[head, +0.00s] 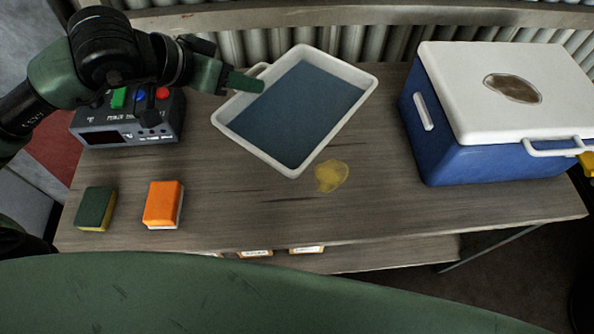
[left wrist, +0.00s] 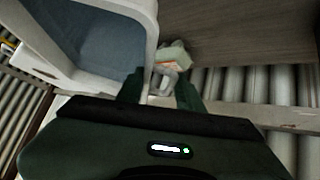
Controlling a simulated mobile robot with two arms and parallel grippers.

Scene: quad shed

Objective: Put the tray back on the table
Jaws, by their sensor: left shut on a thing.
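The white tray (head: 336,141) with a blue-grey inside shows in the middle of the head view, turned at an angle over the wooden table (head: 420,207). I cannot tell whether its underside touches the table. My left gripper (head: 247,82) is shut on the tray at its far left end, by the handle. In the left wrist view, the tray's rim (left wrist: 150,30) runs down to between the dark fingers (left wrist: 158,90); part of the grip is hidden. My right gripper is not in view.
A blue cooler with a white lid (head: 470,100) stands at the table's right. A grey control box (head: 130,125) stands at the left. A green sponge (head: 96,208) and an orange sponge (head: 163,204) lie near the front left. A yellow stain (head: 331,176) marks the table by the tray's near corner.

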